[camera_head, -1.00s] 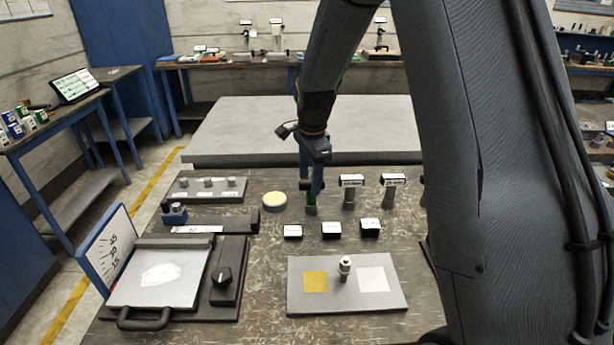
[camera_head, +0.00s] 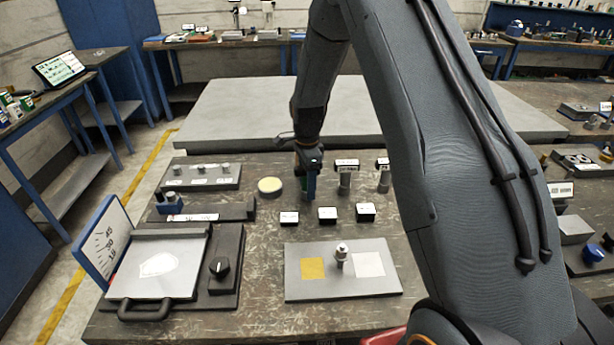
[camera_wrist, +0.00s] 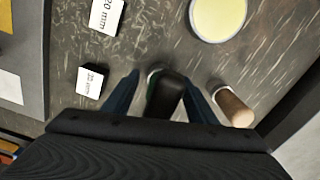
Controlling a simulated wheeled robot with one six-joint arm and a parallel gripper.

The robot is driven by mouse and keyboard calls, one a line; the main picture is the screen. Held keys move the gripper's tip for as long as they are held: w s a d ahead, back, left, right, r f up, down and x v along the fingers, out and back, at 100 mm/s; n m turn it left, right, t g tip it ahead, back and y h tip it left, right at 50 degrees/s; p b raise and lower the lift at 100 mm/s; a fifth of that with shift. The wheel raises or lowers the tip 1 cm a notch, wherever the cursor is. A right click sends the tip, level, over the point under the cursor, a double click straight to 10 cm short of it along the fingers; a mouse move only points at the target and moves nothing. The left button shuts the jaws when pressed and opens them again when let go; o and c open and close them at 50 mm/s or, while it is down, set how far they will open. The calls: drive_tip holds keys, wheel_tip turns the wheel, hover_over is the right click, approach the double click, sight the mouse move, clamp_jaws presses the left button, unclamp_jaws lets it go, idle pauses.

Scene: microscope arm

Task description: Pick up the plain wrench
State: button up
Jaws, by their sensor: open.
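I see no thing clearly shaped like a wrench. An upright tool with a black top and some green on its side (camera_wrist: 165,95) stands between my fingers in the wrist view; whether it is the plain wrench I cannot tell. My gripper (camera_wrist: 162,80) is open, with one blue finger on each side of this tool. No grip on it shows. In the head view my gripper (camera_head: 307,188) points down at the bench, just behind the row of small black blocks, and hides most of the tool.
A yellow-topped round dish (camera_head: 270,186) is left of my gripper. Two label-topped posts (camera_head: 346,178) (camera_head: 383,178) stand to the right. Black labelled blocks (camera_head: 327,214) sit in front. A brown cylinder (camera_wrist: 234,108) is close beside one finger. A grey plate (camera_head: 342,286) lies nearer.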

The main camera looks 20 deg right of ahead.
drive_tip(key=shift+f, duration=0.7)
clamp_jaws()
drive_tip(key=shift+r, duration=0.1)
